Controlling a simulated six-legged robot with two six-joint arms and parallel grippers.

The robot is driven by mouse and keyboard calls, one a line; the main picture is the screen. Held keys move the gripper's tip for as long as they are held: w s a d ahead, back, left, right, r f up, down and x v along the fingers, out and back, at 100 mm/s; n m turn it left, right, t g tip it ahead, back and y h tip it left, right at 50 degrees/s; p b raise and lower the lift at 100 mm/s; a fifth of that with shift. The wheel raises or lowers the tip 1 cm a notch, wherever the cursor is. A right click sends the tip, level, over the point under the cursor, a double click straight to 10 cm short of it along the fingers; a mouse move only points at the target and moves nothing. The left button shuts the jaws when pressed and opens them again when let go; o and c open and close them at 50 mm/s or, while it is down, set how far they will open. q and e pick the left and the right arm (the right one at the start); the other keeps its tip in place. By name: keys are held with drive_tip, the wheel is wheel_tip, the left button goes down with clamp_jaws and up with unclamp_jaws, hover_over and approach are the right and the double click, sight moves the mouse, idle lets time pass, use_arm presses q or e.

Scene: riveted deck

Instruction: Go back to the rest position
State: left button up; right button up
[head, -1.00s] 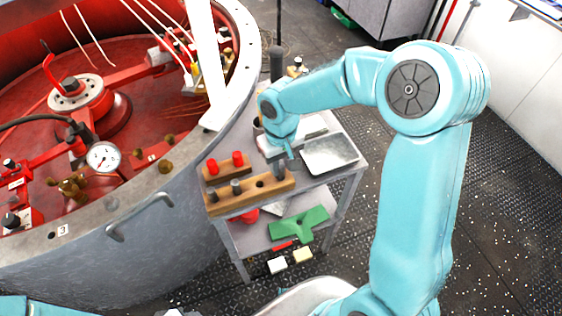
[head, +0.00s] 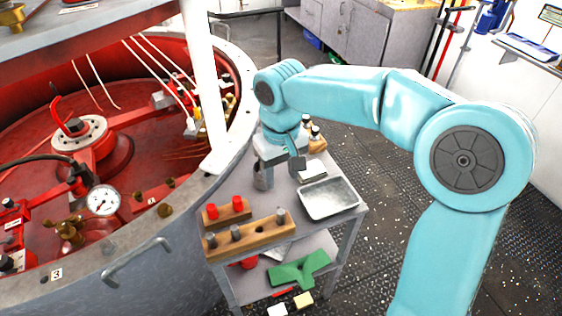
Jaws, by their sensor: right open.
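My right gripper (head: 280,164) points down over the back part of the small grey cart (head: 333,227), behind the wooden peg block (head: 251,236). Its jaws are open, with no object visible between them. One finger shows clearly; the other side is partly confused with a grey cylinder behind. A grey peg (head: 281,215) stands upright at the right end of the block, apart from the gripper. Two more grey pegs stand at the block's left. My right arm is bent, its elbow high at the right. My left gripper is out of view.
A metal tray (head: 329,199) lies on the cart's right side, close to the gripper. A block with red pegs (head: 226,212) stands at the left. The round red-lined vessel (head: 150,255) and a white post (head: 205,80) border the cart. Dark floor is open at right.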

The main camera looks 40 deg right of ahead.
drive_tip(key=shift+r, duration=1.45)
drive_tip(key=shift+s, duration=0.15)
